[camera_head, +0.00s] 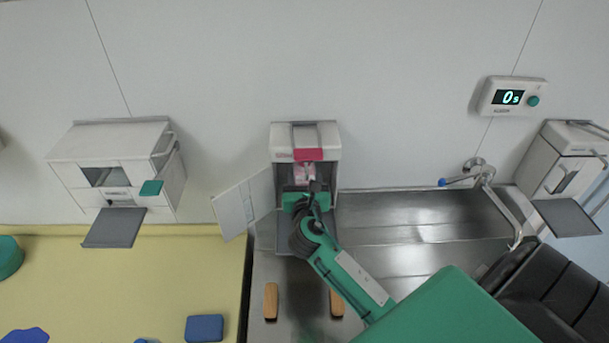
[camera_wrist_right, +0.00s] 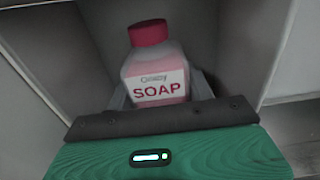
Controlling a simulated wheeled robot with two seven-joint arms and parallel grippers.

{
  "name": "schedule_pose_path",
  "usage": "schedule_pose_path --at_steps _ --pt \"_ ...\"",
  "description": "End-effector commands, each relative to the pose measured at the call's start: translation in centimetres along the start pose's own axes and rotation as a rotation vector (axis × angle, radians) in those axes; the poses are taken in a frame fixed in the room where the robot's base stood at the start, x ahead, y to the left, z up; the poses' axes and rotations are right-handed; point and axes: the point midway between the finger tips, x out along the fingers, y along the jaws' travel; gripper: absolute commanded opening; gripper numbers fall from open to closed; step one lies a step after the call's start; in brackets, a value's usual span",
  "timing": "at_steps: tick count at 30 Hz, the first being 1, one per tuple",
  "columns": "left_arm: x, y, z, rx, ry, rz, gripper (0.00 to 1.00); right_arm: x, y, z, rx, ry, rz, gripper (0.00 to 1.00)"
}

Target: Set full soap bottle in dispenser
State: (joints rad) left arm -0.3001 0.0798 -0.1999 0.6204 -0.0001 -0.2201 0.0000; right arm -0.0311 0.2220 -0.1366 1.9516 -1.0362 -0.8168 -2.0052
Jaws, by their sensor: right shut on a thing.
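The soap bottle (camera_wrist_right: 156,65) has a red cap, a pale pink body and a SOAP label. In the right wrist view it stands nearly upright inside the grey-walled dispenser (camera_wrist_right: 62,62). In the head view the open dispenser (camera_head: 276,142) hangs on the wall, its door (camera_head: 240,205) swung out to the left. My right gripper (camera_head: 306,186) reaches into the dispenser's front and is shut on the bottle (camera_head: 304,172). Its fingers are mostly hidden behind the green gripper body in the wrist view. The bottle's base is hidden. My left gripper is not in view.
A second wall dispenser (camera_head: 115,150) hangs at the left and another unit (camera_head: 560,160) at the right. A timer (camera_head: 510,97) reads 0s. A faucet (camera_head: 482,172) stands over the steel counter (camera_head: 400,222). Two brown wooden pieces (camera_head: 271,300) and a blue block (camera_head: 204,328) lie in front.

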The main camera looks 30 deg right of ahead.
Motion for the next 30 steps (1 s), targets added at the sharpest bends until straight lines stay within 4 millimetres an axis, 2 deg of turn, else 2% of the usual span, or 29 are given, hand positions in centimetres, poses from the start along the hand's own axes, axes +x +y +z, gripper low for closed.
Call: schedule_pose_path --at_steps 30 --pt "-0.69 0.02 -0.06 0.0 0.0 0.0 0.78 0.0 0.02 0.12 0.001 -0.002 0.001 0.17"
